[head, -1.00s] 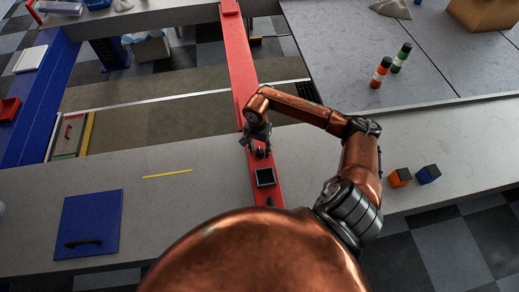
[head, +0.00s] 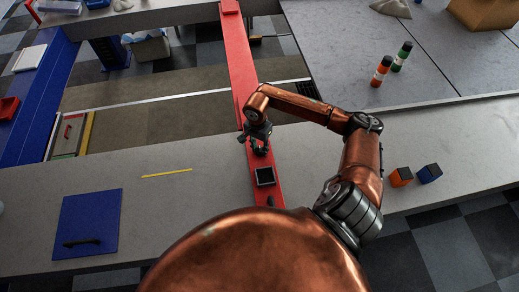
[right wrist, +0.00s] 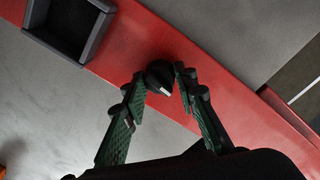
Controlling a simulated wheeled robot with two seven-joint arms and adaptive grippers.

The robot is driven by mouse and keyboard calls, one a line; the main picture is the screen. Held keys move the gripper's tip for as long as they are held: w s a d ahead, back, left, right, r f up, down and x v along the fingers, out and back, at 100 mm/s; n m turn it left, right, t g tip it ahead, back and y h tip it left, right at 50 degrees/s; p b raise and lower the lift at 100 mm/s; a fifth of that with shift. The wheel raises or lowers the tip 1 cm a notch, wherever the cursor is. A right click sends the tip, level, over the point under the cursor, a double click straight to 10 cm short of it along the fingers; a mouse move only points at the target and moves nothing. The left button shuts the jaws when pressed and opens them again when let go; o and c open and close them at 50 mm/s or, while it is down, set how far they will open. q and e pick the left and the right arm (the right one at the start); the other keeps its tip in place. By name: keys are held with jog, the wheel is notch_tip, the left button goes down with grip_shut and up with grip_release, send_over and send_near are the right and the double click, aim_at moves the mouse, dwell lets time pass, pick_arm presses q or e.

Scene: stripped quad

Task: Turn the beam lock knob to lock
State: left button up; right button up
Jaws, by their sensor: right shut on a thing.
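The beam lock knob (right wrist: 159,75) is a small black knob with a pale mark on its edge, on the red beam (head: 240,62). In the right wrist view it sits between the tips of my right gripper (right wrist: 158,84). My right gripper, also in the head view (head: 259,147), is shut on the knob from above. In the head view the fingers and wrist largely hide the knob. The pale mark points toward the lower right in the right wrist view. My left gripper is not in view.
A black square tray (head: 265,176) is on the beam just nearer than the knob. A blue panel with a dark handle (head: 88,222) lies on the left counter. Orange and blue blocks (head: 401,176) stand at the right; two bottles (head: 381,71) stand farther back.

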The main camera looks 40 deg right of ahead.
jog(key=m+b, duration=0.2)
jog(key=m, duration=0.1)
jog(key=shift+d+f, duration=0.1)
jog(key=shift+f, duration=0.05)
jog(key=m+b, duration=0.2)
jog(key=m, duration=0.3)
jog(key=shift+b, duration=0.35)
jog(key=m+b, duration=0.1)
jog(key=m, duration=0.3)
jog(key=shift+y+b, duration=0.3)
jog(key=m+b, duration=0.1)
jog(key=m, duration=0.3)
jog(key=shift+m, duration=0.5)
jog(key=o, duration=1.2)
jog(key=shift+c, duration=0.2)
